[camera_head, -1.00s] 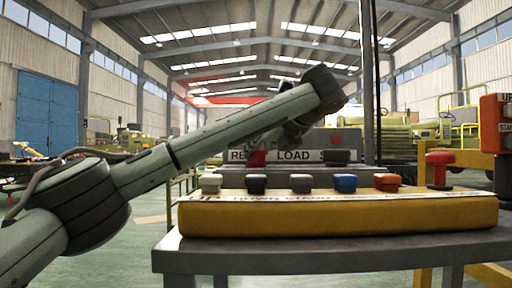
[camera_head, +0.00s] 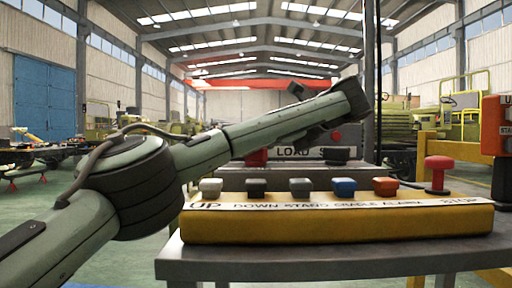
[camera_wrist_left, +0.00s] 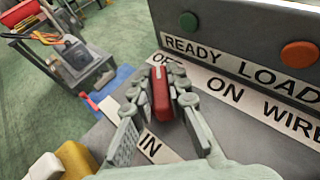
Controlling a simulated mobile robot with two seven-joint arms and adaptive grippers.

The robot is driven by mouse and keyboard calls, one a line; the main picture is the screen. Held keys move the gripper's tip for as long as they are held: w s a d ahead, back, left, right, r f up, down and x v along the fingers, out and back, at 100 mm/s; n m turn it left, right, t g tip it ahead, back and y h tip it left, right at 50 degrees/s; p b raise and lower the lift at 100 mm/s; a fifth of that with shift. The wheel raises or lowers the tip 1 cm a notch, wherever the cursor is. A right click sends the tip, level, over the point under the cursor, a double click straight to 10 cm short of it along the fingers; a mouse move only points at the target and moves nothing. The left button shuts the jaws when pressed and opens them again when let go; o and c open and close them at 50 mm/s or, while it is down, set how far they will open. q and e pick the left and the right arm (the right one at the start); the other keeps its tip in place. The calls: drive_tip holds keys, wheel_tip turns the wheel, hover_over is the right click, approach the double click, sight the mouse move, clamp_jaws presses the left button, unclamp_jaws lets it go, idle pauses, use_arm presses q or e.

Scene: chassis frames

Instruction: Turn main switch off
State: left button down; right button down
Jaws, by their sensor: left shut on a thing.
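A red switch handle (camera_wrist_left: 160,92) stands on a grey panel in the left wrist view. The words OFF and ON are printed beyond it, and IN is printed nearer. My left gripper (camera_wrist_left: 161,98) is shut on this handle, with one finger on each side. In the head view, a red part (camera_head: 257,157), probably the same handle, shows behind the yellow button box and below my left arm. My left fingers cannot be made out clearly there. My right gripper is in neither view.
A yellow box (camera_head: 330,224) with several coloured buttons sits on a grey table (camera_head: 320,262) in front. A red mushroom button (camera_head: 438,168) is at its right end. A grey READY LOAD box (camera_wrist_left: 235,40) rises just beyond the handle. A vertical pole (camera_head: 370,60) stands behind.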

use_arm(q)
drive_tip(key=c, duration=1.5)
unclamp_jaws()
drive_tip(key=v, duration=0.7)
drive_tip(key=shift+s+r, duration=0.1)
drive_tip(key=shift+s, duration=0.05)
drive_tip(key=shift+d, duration=0.1)
